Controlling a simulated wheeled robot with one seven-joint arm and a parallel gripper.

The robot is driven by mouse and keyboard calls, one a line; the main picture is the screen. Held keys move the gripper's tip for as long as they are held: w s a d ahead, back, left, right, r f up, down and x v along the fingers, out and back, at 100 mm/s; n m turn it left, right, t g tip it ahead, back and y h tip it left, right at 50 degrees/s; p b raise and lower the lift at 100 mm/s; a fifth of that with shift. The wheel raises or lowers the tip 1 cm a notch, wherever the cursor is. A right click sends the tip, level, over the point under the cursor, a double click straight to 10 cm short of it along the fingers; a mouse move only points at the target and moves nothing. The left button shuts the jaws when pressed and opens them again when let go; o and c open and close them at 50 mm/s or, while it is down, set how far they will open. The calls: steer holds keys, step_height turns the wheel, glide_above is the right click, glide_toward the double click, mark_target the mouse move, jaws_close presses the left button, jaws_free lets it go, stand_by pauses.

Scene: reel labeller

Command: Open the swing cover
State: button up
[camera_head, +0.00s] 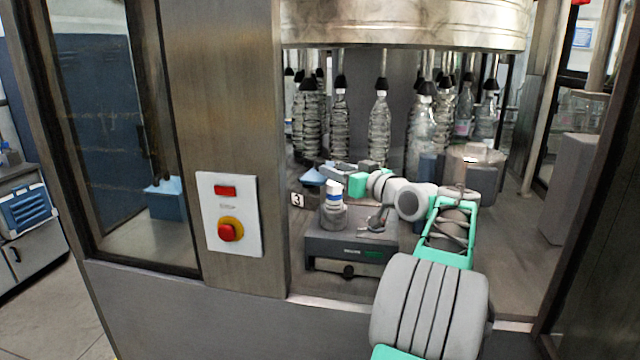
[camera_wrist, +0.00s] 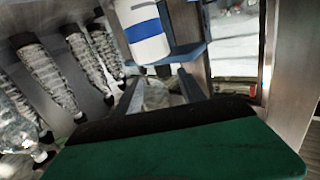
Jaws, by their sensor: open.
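The labeller is a dark grey box (camera_head: 345,250) on the machine's deck, with a round grey stand (camera_head: 333,215) on top. A white and blue cylinder (camera_head: 334,190) stands on it; it shows large at the top of the wrist view (camera_wrist: 147,35). My gripper (camera_head: 338,169) is behind and above this cylinder, its fingers apart. In the wrist view my gripper (camera_wrist: 163,76) is open and empty, with a blue part (camera_wrist: 188,52) just beyond the fingertips. I cannot tell whether that part is the swing cover. No cover is clearly distinguishable in the head view.
Several clear bottles (camera_head: 380,125) hang behind, under a metal drum (camera_head: 405,22). A steel post (camera_head: 225,90) with a red stop button (camera_head: 230,230) stands left. Bare deck lies at the right.

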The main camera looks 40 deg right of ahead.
mark_target(319, 164)
steer(key=shift+s+f+n+y, duration=0.3)
steer(key=shift+s+n+y, duration=0.2)
steer(key=shift+n, duration=0.1)
steer(key=w+p, duration=0.1)
steer(key=w, duration=0.3)
steer(key=w+p, duration=0.1)
steer(key=w, duration=0.3)
steer(key=shift+a+r+p, duration=0.1)
steer(key=shift+r+p, duration=0.1)
steer(key=shift+p, duration=0.15)
steer(key=shift+c, duration=0.5)
jaws_close()
